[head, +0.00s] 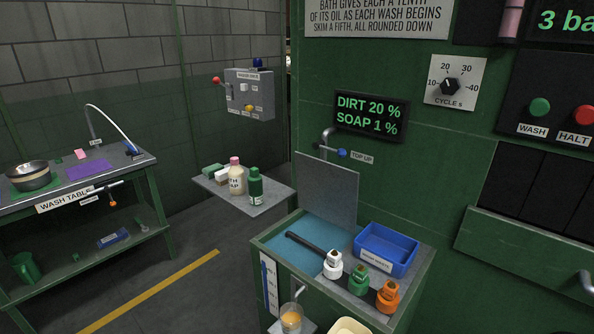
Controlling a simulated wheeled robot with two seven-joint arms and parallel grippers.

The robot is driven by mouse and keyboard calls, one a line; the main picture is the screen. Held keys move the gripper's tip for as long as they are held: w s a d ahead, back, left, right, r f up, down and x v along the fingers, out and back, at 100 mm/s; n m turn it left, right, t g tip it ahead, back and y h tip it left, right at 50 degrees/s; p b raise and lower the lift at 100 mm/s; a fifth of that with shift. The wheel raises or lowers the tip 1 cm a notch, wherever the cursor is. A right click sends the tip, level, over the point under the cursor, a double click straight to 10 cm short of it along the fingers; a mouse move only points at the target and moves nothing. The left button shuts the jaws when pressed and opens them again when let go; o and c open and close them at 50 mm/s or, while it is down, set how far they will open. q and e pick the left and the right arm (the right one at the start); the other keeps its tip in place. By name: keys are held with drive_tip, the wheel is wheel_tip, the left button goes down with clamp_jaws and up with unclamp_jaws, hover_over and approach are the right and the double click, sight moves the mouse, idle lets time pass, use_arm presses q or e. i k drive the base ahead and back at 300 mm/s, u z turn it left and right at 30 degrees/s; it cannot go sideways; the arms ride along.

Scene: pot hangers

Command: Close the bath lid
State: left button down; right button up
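The bath (262,290) is a green box at the lower middle of the head view, with blue liquid (290,255) showing in its open top. A grey flat panel (327,190), which looks like the bath lid, stands raised and nearly upright at the back of the opening. A dark bar (307,243) lies across the right side of the opening. Neither of my grippers shows in the head view.
White, green and orange caps (359,283) and a blue tray (385,249) sit right of the opening. A shelf with bottles (255,187) stands to the left. A tap (327,138) is behind the panel. The wash table (75,190) is far left; floor between is clear.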

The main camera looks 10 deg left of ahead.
sight(329, 191)
drive_tip(key=u, duration=1.75)
drive_tip(key=i, duration=1.85)
drive_tip(key=z, duration=3.25)
